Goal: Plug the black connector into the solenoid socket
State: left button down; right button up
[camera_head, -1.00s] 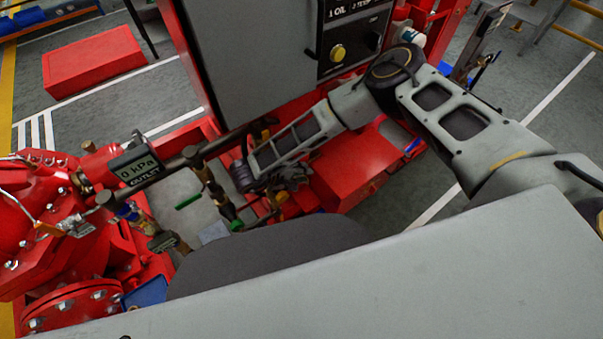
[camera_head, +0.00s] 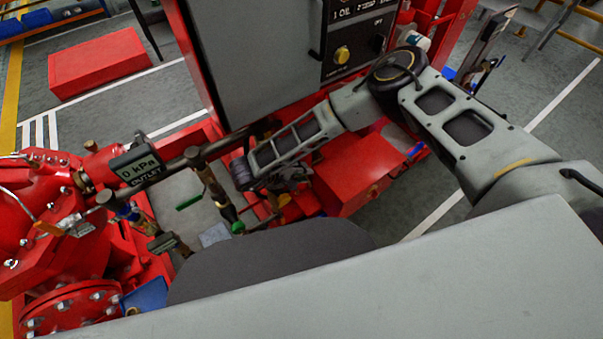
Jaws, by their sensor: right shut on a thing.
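My right gripper (camera_head: 287,184) points down between the red frame and the brass pipework, below my forearm. It is small and dark here. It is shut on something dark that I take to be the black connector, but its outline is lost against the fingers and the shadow. I cannot make out the solenoid socket, nor tell whether the held thing touches it. A yellow part shows just below the fingers. My left gripper is not in view.
A grey control cabinet (camera_head: 250,60) stands behind my right forearm. A red box (camera_head: 352,175) is close to the right of the gripper. Red pump casing (camera_head: 35,225) fills the far left.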

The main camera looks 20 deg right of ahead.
jog(key=shift+w+a+r, duration=0.1)
jog(key=shift+w, duration=0.25)
dwell(0.4)
jog(key=o, duration=1)
jog(key=shift+c, duration=0.2)
jog(key=shift+a, duration=0.1)
jog(key=v, duration=0.7)
jog(key=shift+s+a+r, duration=0.1)
jog(key=shift+s, duration=0.1)
dwell(0.4)
